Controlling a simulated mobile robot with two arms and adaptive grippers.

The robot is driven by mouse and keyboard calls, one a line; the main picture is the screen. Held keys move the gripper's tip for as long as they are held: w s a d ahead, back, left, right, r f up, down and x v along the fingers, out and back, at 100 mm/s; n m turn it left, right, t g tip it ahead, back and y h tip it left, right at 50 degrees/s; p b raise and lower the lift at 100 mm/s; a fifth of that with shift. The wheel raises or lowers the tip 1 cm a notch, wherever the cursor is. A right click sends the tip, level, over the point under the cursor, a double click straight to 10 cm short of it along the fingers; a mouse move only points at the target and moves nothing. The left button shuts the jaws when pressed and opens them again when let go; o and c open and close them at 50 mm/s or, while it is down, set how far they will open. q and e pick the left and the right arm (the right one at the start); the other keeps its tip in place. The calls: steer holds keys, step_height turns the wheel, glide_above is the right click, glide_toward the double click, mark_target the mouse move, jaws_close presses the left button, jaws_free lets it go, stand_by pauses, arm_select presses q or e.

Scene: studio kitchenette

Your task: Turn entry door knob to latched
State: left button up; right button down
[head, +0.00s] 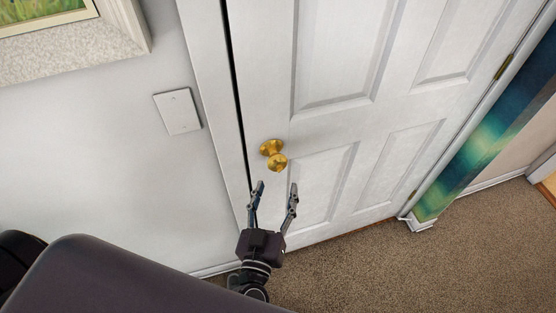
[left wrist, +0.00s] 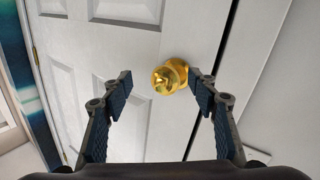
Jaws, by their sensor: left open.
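The entry door (head: 330,130) is white and panelled, and it looks closed in its frame. Its round brass knob (head: 275,154) sits near the door's left edge in the head view. In the left wrist view the knob (left wrist: 170,77) is ahead of the fingertips, nearer the right finger. My left gripper (head: 274,187) is open and empty, just below the knob in the head view, apart from it as far as I can tell. It also shows in the left wrist view (left wrist: 160,85) with its fingers spread. My right gripper is not in view.
A white wall plate (head: 178,111) is on the wall left of the door. A framed picture (head: 70,30) hangs at the upper left. A blue-green panel (head: 490,125) stands right of the door. Brown carpet (head: 400,265) below is clear.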

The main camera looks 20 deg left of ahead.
mark_target(276, 168)
arm_select(q)
steer(key=r, duration=0.1)
steer(key=w+a+r+y, duration=0.1)
steer(key=shift+w+a+r+n+p, duration=0.1)
steer(key=shift+w+r+n+p, duration=0.2)
steer(key=shift+n, duration=0.1)
steer(key=w, duration=0.3)
steer(key=w+p, duration=0.1)
steer(key=w, duration=0.1)
steer(key=shift+a+f, duration=0.1)
steer(key=shift+a, duration=0.15)
steer(key=shift+w, duration=0.35)
steer(key=shift+w+a, duration=0.1)
steer(key=shift+w, duration=0.1)
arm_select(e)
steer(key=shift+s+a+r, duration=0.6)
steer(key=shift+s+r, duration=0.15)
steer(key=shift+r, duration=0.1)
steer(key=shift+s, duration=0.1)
